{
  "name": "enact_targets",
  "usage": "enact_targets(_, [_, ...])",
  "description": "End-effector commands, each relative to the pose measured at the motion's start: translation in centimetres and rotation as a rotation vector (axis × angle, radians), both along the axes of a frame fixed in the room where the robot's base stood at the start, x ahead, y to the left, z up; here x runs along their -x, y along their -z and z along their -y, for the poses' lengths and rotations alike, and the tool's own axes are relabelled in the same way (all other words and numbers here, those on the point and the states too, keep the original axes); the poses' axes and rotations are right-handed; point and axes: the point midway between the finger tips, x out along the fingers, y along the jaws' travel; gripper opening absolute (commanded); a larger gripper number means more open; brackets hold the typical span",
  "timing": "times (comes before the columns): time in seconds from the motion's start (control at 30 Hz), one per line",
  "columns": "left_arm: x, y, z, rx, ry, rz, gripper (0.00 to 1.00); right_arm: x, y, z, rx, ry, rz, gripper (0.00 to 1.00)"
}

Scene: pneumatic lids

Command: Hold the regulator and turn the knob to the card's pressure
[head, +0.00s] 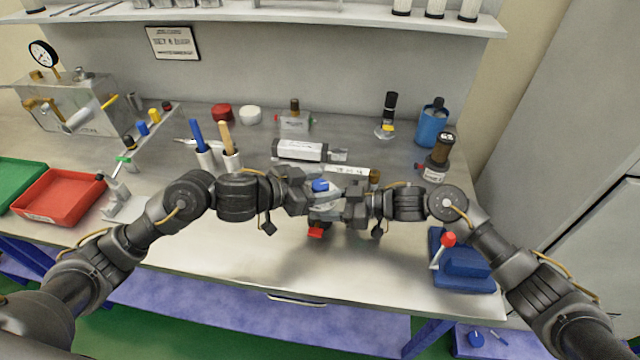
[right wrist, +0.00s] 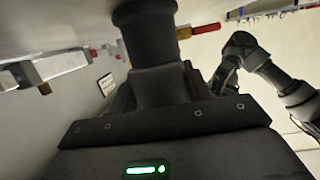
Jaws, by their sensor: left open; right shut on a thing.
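The regulator (head: 325,207) is a small pale metal body with a blue knob (head: 320,186) on top and a red part (head: 315,233) below. My right gripper (head: 345,205) is shut on the regulator from the right, in front of the bench's middle. My left gripper (head: 306,196) is open, just left of the blue knob; I cannot tell whether it touches it. The card (head: 173,42) on the back wall appears to read "SET 4 BAR". In the right wrist view dark gripper parts fill the middle and hide the regulator. No dial reading is legible.
A cylinder (head: 302,150) and a labelled strip (head: 346,172) lie just behind the grippers. A blue vise-like block with a red-knobbed lever (head: 462,270) stands front right. Red (head: 60,195) and green trays sit left. The front middle of the bench is clear.

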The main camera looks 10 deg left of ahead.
Motion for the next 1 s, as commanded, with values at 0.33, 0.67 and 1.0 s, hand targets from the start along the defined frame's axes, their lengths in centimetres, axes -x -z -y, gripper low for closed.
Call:
enact_targets(0.33, [-0.02,-0.01,0.03,0.000,0.000,0.000,0.41,-0.03,-0.07,0.00,-0.001,0.001,0.001,0.29])
enact_targets(0.67, [-0.02,-0.01,0.01,0.000,0.002,0.000,0.10,-0.03,-0.11,-0.02,-0.002,0.000,0.001,0.29])
enact_targets(1.0, [-0.16,-0.02,-0.02,-0.003,0.107,0.003,0.10,-0.02,-0.14,-0.03,-0.003,0.000,0.001,0.29])
